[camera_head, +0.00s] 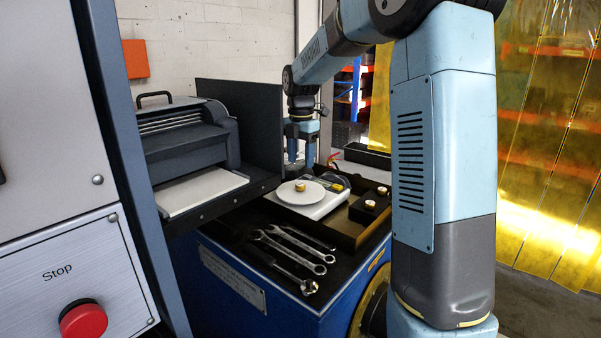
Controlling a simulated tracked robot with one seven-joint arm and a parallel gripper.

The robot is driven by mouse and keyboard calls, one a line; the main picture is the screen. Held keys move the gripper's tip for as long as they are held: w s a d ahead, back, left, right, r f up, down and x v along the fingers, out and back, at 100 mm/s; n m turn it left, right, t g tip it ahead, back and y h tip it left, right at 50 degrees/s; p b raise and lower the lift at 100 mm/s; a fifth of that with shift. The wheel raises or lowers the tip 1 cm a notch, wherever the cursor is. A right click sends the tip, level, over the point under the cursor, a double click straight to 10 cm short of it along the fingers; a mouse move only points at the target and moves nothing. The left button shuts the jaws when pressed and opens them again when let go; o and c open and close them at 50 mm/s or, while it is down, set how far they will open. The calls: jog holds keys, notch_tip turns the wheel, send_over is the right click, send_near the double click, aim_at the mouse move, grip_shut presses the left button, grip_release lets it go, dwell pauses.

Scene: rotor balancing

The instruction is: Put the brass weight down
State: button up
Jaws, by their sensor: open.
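A small brass weight (300,186) sits on the round white plate (313,195) of a scale. My gripper (300,160) points down above the back of the plate. It is open and empty, with a gap between its fingertips and the brass weight. Two more small brass pieces, one in front (370,204) and one behind (382,190), sit on black blocks to the right of the scale.
Several wrenches (292,250) lie on the black bench top in front of the scale. A tray rim (335,237) borders the blocks. A printer-like machine (190,140) and a dark upright panel (245,115) stand at left. A red stop button (83,320) is at lower left.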

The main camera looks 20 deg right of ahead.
notch_tip(320, 180, up, 5)
jog(key=shift+f, duration=0.2)
dwell(0.3)
jog(key=s+r+m+t, duration=0.1)
jog(key=s+r+m, duration=0.1)
jog(key=s+m, duration=0.55)
jog(key=s+r+m+t, duration=0.25)
jog(key=s+m, duration=0.25)
jog(key=s, duration=0.6)
jog(key=s+f+m+t, duration=0.1)
jog(key=s+f+m, duration=0.1)
jog(key=s+m, duration=0.4)
jog(key=s+f+m+t, duration=0.1)
jog(key=s+f+m, duration=0.1)
jog(key=s+m, duration=0.4)
jog(key=s, duration=0.3)
jog(key=shift+s+f, duration=0.25)
jog(key=shift+f, duration=0.05)
jog(key=shift+o, duration=0.3)
